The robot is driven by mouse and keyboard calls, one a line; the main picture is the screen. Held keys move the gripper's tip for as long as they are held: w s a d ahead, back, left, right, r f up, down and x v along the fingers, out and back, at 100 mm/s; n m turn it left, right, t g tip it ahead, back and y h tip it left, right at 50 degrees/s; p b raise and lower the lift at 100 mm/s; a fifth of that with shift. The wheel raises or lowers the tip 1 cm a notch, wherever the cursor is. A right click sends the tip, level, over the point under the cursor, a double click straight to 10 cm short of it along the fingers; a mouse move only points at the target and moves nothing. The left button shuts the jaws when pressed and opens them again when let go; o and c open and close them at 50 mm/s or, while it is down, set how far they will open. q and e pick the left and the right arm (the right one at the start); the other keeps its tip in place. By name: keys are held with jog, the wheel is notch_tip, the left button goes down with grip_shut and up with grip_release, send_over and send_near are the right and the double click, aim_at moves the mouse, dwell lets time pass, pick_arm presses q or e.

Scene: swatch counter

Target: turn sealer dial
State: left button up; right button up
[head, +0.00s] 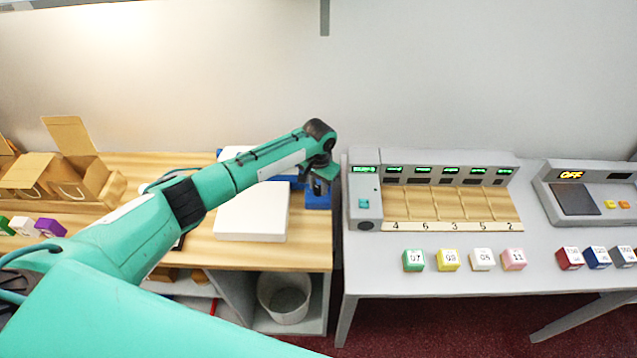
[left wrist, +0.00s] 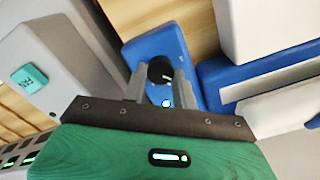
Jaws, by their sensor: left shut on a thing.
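The sealer's blue control block (head: 318,201) stands at the right end of the wooden counter, beside the sealer's white body (head: 252,222). In the left wrist view the blue block (left wrist: 170,42) carries a round black dial (left wrist: 160,69) with a small light below it. My left gripper (head: 319,186) reaches down over the block. Its two fingers (left wrist: 160,84) stand on either side of the dial and are shut on it. The dial is hidden in the head view. My right gripper is not in view.
A grey table with a slotted machine (head: 436,158) stands close on the right, across a narrow gap. Numbered cubes and a scale (head: 575,198) are on it. Cardboard boxes (head: 62,175) and coloured blocks lie at the left. A white bin (head: 285,302) sits below the counter.

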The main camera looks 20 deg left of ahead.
aim_at(319, 188)
pick_arm(q)
jog(key=m, duration=0.3)
jog(key=shift+m, duration=0.4)
jog(key=shift+d+m, duration=0.1)
jog(key=shift+m, duration=1.9)
jog(key=shift+r, duration=0.1)
jog(key=o, duration=1)
jog(key=shift+r+b, duration=1.75)
jog(key=shift+r, duration=5.1)
